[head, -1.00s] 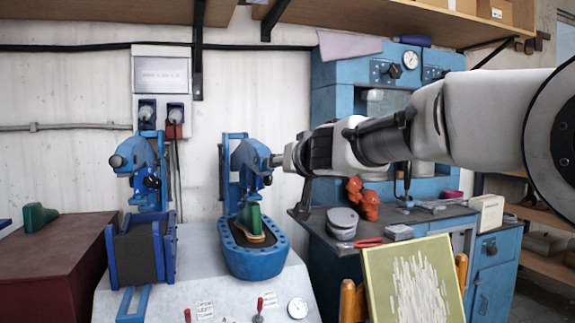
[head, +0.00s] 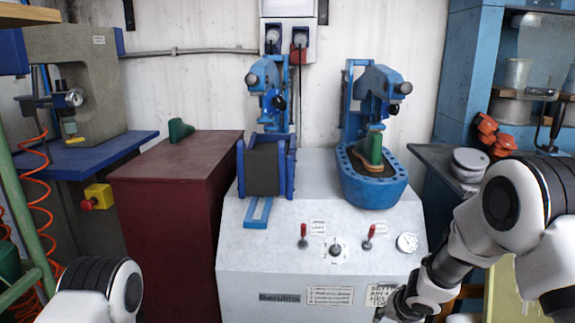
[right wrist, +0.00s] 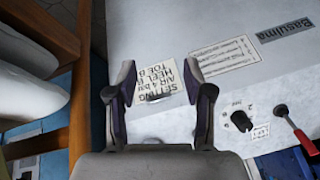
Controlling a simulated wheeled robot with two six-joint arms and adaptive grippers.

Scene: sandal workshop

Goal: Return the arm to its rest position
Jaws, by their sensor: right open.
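My right arm (head: 445,262) is folded at the lower right of the head view, in front of the machine's right side. My right gripper (right wrist: 160,82) shows in the right wrist view with its two dark fingers apart and nothing between them. It hangs before the grey machine front, near a printed label (right wrist: 153,85). My left arm (head: 95,292) shows only as a white and black link at the bottom left of the head view. The left gripper is out of view.
The grey machine (head: 330,245) carries two blue press stations; a green last with a sole (head: 374,150) stands in the right one (head: 372,192). A wooden frame (right wrist: 82,95) runs close on the left in the right wrist view. A dark red cabinet (head: 165,190) stands left of the machine.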

